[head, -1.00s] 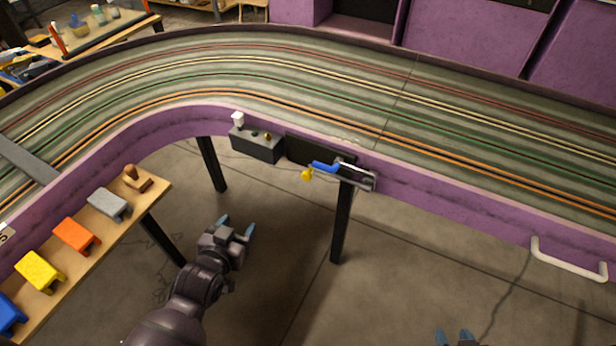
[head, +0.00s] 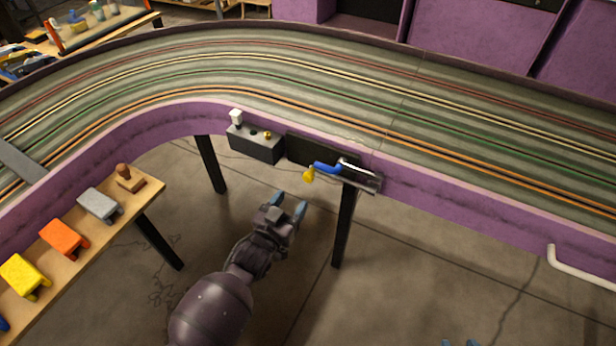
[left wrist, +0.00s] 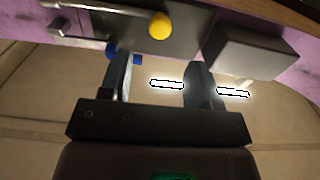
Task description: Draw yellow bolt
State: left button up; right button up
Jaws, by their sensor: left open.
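The yellow bolt shows as a yellow knob (head: 308,174) sticking out in front of the dark panel (head: 308,150) on the purple track wall, beside a blue handle (head: 327,167). In the left wrist view the yellow knob (left wrist: 159,26) is round and lies ahead of the fingers, with a bit of blue (left wrist: 125,55) near the left finger. My left gripper (head: 290,203) is open and empty, below and slightly left of the knob in the head view, apart from it. My right gripper (head: 459,343) barely shows at the bottom edge, its two fingertips apart.
A grey box (head: 256,145) with a white knob and a small brass one is left of the panel. A wooden shelf (head: 150,190) with coloured blocks is at left. A white rail (head: 585,272) is at right.

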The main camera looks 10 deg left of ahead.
aim_at(306, 180)
pick_arm(q)
jog(key=b+x, duration=0.1)
jog(key=x, duration=0.6)
jog(key=shift+w+d+f, duration=0.15)
jog(key=shift+w, duration=0.15)
jog(key=shift+w+d+b, duration=0.2)
jog(key=shift+w+b, duration=0.15)
jog(key=shift+w, duration=0.2)
jog(key=shift+w+d, duration=0.1)
jog(key=shift+w, duration=0.15)
jog(key=shift+c, duration=0.3)
grip_shut()
